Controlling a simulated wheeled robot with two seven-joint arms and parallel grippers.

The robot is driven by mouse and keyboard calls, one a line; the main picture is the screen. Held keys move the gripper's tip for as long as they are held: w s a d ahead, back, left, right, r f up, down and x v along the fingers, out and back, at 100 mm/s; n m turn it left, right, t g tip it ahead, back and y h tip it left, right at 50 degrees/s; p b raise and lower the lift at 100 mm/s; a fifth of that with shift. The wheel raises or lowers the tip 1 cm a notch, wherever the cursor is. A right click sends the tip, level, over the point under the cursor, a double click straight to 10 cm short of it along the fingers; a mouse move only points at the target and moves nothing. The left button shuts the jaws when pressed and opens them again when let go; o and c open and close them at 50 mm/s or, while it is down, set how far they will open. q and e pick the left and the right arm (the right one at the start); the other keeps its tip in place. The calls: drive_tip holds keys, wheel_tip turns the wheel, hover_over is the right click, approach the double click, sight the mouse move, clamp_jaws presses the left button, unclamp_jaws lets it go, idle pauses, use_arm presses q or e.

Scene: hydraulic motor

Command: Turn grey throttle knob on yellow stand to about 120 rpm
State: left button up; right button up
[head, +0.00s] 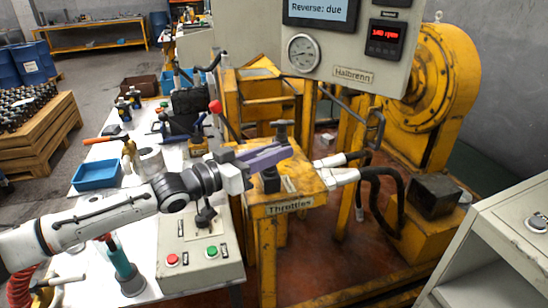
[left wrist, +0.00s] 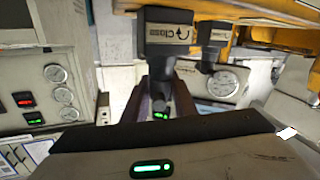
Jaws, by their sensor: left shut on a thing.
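The yellow stand (head: 292,206), labelled "Throttles", is in the middle of the head view. A dark grey throttle knob (head: 270,182) with a block-like base stands on its top; in the left wrist view the knob (left wrist: 160,82) hangs upside down with a labelled base. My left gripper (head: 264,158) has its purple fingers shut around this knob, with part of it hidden. A second dark throttle (head: 281,130) stands farther back on the stand, apart from the fingers. The red rpm display (head: 385,37) is small and appears to read 140 rpm. My right gripper is not in view.
A panel with a round gauge (head: 301,52) stands above and behind. Left is a white table with a blue tray (head: 96,175) and tools. A control box (head: 200,255) with red and green buttons is near the stand. Black hoses (head: 385,190) are at right.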

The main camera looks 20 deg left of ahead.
use_arm(q)
drive_tip(key=shift+a+r+m+g+h, duration=0.1)
drive_tip(key=shift+r+m+g+h, duration=0.05)
drive_tip(key=shift+m+g+h, duration=0.55)
drive_tip(key=shift+h, duration=0.1)
idle(0.4)
drive_tip(key=o, duration=0.9)
drive_tip(key=shift+o, duration=0.2)
drive_tip(key=v, duration=1)
